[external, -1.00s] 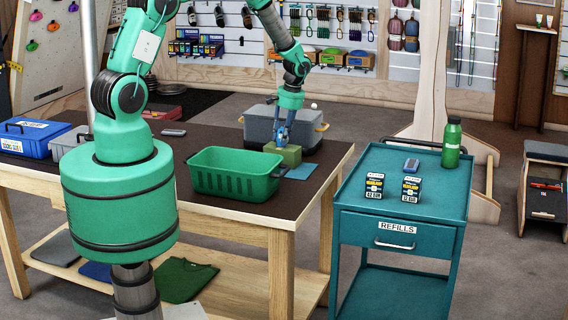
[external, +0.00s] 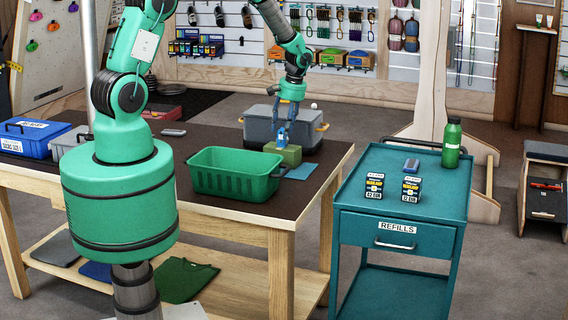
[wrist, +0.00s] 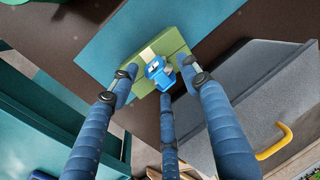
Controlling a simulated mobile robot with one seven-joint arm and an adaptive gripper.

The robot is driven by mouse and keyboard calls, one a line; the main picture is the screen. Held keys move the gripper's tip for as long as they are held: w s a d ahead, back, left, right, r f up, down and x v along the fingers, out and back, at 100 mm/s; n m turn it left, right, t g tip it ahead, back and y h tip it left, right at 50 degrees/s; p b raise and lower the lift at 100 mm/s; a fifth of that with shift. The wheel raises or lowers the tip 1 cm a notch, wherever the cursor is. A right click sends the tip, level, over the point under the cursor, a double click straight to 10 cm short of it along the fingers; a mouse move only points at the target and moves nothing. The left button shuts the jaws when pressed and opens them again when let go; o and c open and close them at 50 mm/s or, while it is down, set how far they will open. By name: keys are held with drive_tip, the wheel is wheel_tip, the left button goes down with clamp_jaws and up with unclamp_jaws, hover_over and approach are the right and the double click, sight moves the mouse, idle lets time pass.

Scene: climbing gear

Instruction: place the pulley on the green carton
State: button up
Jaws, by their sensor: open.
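The green carton (external: 288,154) stands on the dark table top, right of the green basket. The small blue pulley (external: 281,138) rests on top of the carton. In the wrist view the pulley (wrist: 158,72) lies on the carton (wrist: 172,44), near the edge of its top and beside its pale tape strip. My gripper (external: 283,124) is just above the pulley. Its blue fingers are open and spread around the pulley, apart from it, in the wrist view (wrist: 160,88). The underside of the pulley is hidden.
The green basket (external: 236,192) stands close left of the carton. A grey bin (external: 262,126) with yellow handles stands behind it. A teal cart (external: 352,190) stands to the right, past the table edge.

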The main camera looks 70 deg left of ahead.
drive_tip(key=v, duration=0.8)
drive_tip(key=shift+r, duration=0.35)
drive_tip(key=shift+d+r, duration=0.1)
idle(0.3)
drive_tip(key=s+d+r+m+t, duration=0.1)
drive_tip(key=s+d+r, duration=0.35)
drive_tip(key=r, duration=0.45)
drive_tip(key=s+d+r+m+t, duration=0.1)
drive_tip(key=s+d+r+m, duration=0.15)
drive_tip(key=d+r, duration=0.45)
drive_tip(key=s+d+r+m+t, duration=0.15)
drive_tip(key=s+d+r, duration=0.3)
drive_tip(key=r, duration=0.55)
drive_tip(key=s+d+r+m+t, duration=0.1)
drive_tip(key=s+d, duration=0.3)
drive_tip(key=s, duration=0.4)
drive_tip(key=s+d+r+m+t+h, duration=0.1)
drive_tip(key=s+d+r+m, duration=0.1)
drive_tip(key=s+d+r, duration=0.2)
drive_tip(key=s+d+r+m+t, duration=0.1)
drive_tip(key=s+d, duration=0.4)
drive_tip(key=s, duration=0.6)
drive_tip(key=shift+s+r+m+t+h, duration=0.3)
drive_tip(key=shift+r+t, duration=0.15)
drive_tip(key=shift+r, duration=0.45)
